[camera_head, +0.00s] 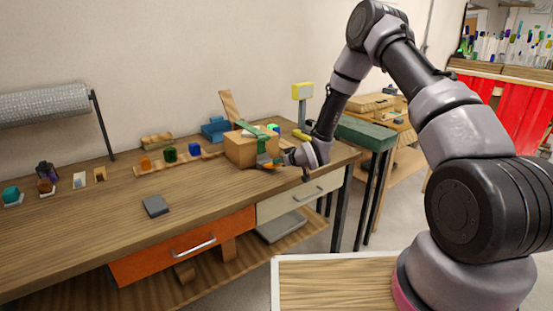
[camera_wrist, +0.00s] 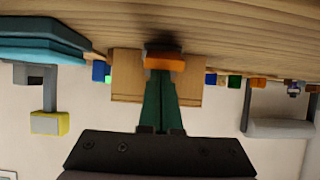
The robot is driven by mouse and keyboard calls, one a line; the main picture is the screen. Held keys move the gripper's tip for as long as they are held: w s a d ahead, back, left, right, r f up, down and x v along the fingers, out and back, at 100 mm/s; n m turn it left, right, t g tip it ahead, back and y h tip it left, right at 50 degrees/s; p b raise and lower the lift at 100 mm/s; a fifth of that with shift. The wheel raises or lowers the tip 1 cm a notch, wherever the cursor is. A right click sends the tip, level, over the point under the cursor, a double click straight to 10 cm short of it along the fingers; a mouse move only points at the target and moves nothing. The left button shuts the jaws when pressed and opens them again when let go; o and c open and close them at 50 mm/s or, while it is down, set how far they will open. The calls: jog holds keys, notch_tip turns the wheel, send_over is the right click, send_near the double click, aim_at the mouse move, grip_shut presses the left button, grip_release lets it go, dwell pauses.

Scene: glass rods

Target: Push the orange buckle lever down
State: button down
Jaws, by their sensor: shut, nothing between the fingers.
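The orange buckle lever (camera_head: 272,166) is at the front lower face of a wooden box (camera_head: 240,150) on the workbench. A green strap (camera_head: 262,146) runs over the box to the buckle. In the wrist view, which is upside down, the orange lever (camera_wrist: 165,64) lies crosswise in front of the box (camera_wrist: 127,80), near the bench top. My gripper (camera_head: 283,160) is shut and empty, close to the right of the lever in the head view. I cannot tell whether its fingertips touch the lever.
The wooden bench top (camera_head: 90,230) is mostly clear at front left, apart from a dark grey block (camera_head: 156,206). Coloured blocks in a wooden rack (camera_head: 170,163) stand left of the box. A yellow-topped post (camera_head: 302,91) stands behind my gripper. A green-topped stand (camera_head: 365,132) is at right.

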jog(key=shift+r, duration=0.1)
jog(key=shift+s+d, duration=0.45)
jog(key=shift+s, duration=0.2)
